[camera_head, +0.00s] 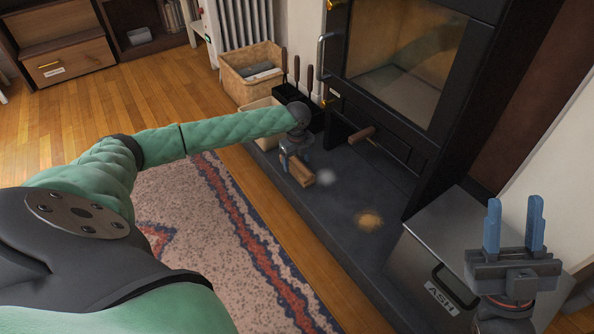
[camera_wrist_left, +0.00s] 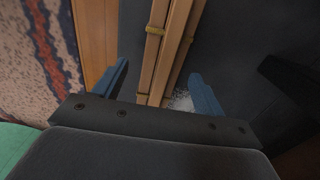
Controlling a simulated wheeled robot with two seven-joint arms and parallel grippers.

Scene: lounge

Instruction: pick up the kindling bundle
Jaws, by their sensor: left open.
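The kindling bundle (camera_head: 301,174) lies on the dark hearth slab in front of the stove. In the left wrist view the bundle (camera_wrist_left: 160,62) shows as long pale sticks with yellowish ties. My left gripper (camera_head: 290,157) is at the bundle. Its blue fingers are apart, one on each side of the sticks in the left wrist view (camera_wrist_left: 160,78). I cannot tell whether they touch it. My right gripper (camera_head: 514,205) is raised at the right, with its two blue fingers apart and nothing between them.
The black stove (camera_head: 405,75) stands behind the hearth slab (camera_head: 340,220). A metal ash box (camera_head: 430,262) is at the right. A patterned rug (camera_head: 205,225) lies left of the hearth.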

